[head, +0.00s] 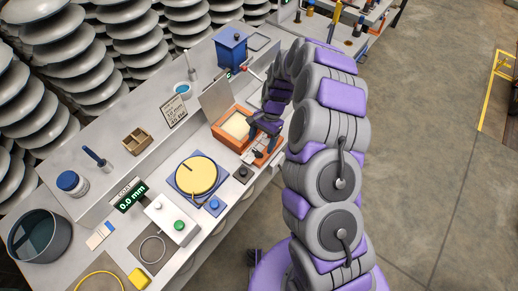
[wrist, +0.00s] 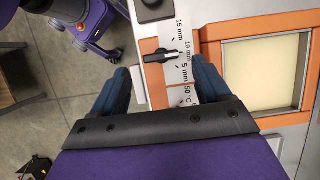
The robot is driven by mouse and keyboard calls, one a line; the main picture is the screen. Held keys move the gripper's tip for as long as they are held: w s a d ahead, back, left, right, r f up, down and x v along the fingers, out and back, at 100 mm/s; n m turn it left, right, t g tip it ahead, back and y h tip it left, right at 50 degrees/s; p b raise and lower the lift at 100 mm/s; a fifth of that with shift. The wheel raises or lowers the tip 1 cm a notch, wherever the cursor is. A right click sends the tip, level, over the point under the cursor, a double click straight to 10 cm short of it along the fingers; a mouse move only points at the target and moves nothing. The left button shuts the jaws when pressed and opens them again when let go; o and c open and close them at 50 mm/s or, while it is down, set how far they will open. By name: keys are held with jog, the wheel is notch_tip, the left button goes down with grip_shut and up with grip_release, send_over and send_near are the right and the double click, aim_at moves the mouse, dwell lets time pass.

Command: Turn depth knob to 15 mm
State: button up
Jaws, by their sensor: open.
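My gripper (wrist: 161,75) is open, with one blue finger on each side of the knob's near side. No contact with the knob is visible. In the head view my gripper (head: 264,124) is over the front of the orange device (head: 224,135).
Another dark knob (wrist: 150,9) lies beyond the depth knob. A pale window (wrist: 262,74) is to the right. On the bench, a yellow disc (head: 196,175) and a display reading 0.0 mm (head: 131,196) stand left of the device. Open floor (head: 430,170) lies to the right.

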aim_at(258, 152)
jog(key=x, duration=0.3)
jog(key=shift+s+a+f, duration=0.1)
jog(key=shift+a+f, duration=0.1)
jog(key=shift+a, duration=0.1)
jog(key=shift+s+f, duration=0.1)
jog(key=shift+f, duration=0.15)
jog(key=shift+d, duration=0.1)
jog(key=c, duration=1)
jog(key=shift+c, duration=0.2)
